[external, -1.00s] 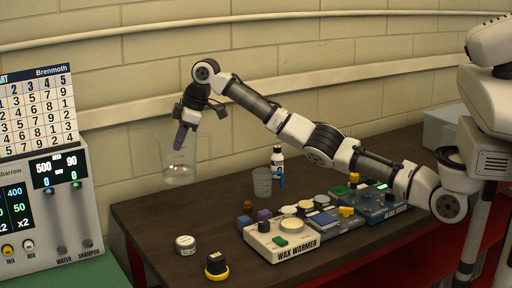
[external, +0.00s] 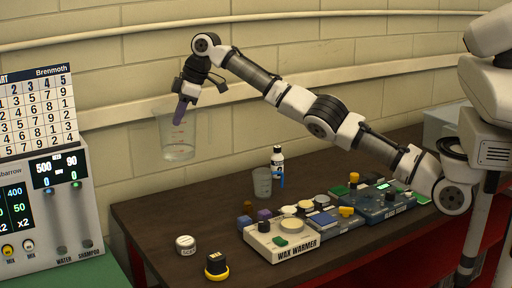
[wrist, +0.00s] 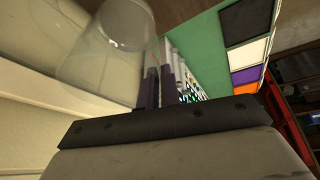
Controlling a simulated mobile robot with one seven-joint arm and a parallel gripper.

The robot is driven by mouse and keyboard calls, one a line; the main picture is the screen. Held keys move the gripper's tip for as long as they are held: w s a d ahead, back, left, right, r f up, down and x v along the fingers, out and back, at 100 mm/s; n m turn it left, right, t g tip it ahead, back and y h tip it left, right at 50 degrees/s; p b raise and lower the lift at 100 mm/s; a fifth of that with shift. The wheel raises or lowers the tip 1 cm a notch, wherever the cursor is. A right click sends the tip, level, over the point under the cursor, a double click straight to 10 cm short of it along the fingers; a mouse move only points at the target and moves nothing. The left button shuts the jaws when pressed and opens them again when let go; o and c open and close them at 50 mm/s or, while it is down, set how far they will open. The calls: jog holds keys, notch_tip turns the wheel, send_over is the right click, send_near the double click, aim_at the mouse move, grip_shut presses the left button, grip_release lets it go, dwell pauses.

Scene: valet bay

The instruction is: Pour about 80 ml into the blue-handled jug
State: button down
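My gripper (external: 181,112) is high at the left, beyond the dark table's left end. The wrist view shows the clear jug (wrist: 95,50) beside the purple grip between the fingers; the exact contact is hard to see. The small blue-handled jug (external: 262,182) stands upright on the table, well right of and below the held jug, its blue handle facing right. Its contents cannot be made out.
A black-and-white bottle (external: 277,157) stands behind the blue-handled jug. A wax warmer (external: 283,240) and other devices with several small blocks and pots fill the table's middle. A white tin (external: 185,243) and a black-yellow knob (external: 216,265) are at the front left. A dispenser panel (external: 40,210) stands left.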

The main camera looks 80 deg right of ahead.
jog(key=s+d+f+n, duration=0.1)
jog(key=s+d, duration=0.5)
jog(key=d, duration=0.5)
jog(key=s+d+f+n, duration=0.1)
jog(key=s+d, duration=0.5)
jog(key=d, duration=0.5)
jog(key=s+d+f+n+y, duration=0.1)
jog(key=s+d+f+n, duration=0.1)
jog(key=s+d, duration=0.4)
jog(key=s+d+f+n+g+y, duration=0.1)
jog(key=s+d, duration=0.5)
jog(key=s, duration=0.8)
jog(key=shift+d+f+n, duration=0.15)
jog(key=shift+f+n, duration=0.35)
jog(key=shift+f, duration=0.15)
